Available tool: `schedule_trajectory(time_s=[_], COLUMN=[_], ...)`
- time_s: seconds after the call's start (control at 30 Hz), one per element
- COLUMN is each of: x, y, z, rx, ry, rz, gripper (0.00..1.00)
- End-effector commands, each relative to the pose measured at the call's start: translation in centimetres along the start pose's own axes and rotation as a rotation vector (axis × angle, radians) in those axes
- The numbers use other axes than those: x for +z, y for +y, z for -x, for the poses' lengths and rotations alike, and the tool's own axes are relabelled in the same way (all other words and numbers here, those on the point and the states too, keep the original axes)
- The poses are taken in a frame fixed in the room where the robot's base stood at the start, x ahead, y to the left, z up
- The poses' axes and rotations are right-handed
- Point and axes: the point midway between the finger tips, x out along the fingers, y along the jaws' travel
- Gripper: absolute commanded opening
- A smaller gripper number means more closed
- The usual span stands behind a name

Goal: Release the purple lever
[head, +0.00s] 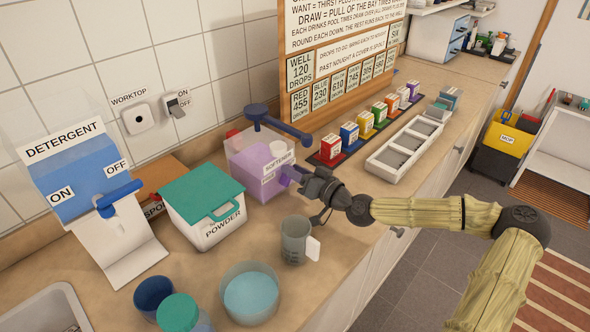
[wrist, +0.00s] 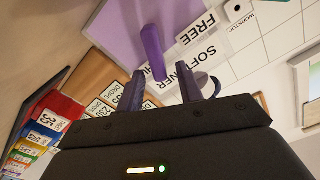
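The purple softener dispenser (head: 252,172) stands on the worktop against the wall, with a dark blue handle (head: 285,129) above it. Its purple lever (head: 287,173) sticks out on the right side, close to my gripper (head: 303,177). In the wrist view the lever (wrist: 152,50) points down towards my gripper (wrist: 162,76), its end seen between the two fingertips. The fingers are apart, with a visible gap beside the lever, so my gripper is open. Whether one finger touches the lever I cannot tell.
A grey measuring jug (head: 295,242) stands below my gripper. A white powder box (head: 203,226) with a teal lid is left of the dispenser. A white tray (head: 376,163) and a row of coloured boxes (head: 331,147) lie to the right, under a sign board (head: 330,30).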

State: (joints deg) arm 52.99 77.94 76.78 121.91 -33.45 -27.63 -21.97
Motion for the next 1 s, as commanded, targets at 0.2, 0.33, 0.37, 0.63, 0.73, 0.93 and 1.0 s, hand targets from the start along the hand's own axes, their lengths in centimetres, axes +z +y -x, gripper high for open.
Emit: schedule_trajectory(time_s=[0.2,0.33,0.37,0.63,0.73,0.93,1.0], x=[0.0,0.0,0.0,0.0,0.1,0.2,0.2], y=[0.1,0.0,0.0,0.0,0.2,0.9,1.1], z=[-0.4,-0.4,-0.4,-0.4,-0.4,-0.4,-0.4], rx=[0.001,0.001,0.001,0.001,0.001,0.001,0.001], ry=[0.000,0.000,0.000,0.000,0.001,0.001,0.001], rz=[0.000,0.000,0.000,-0.002,-0.026,-0.166,-0.209], gripper=[0.36,0.34,0.28,0.00,0.00,0.00,0.00])
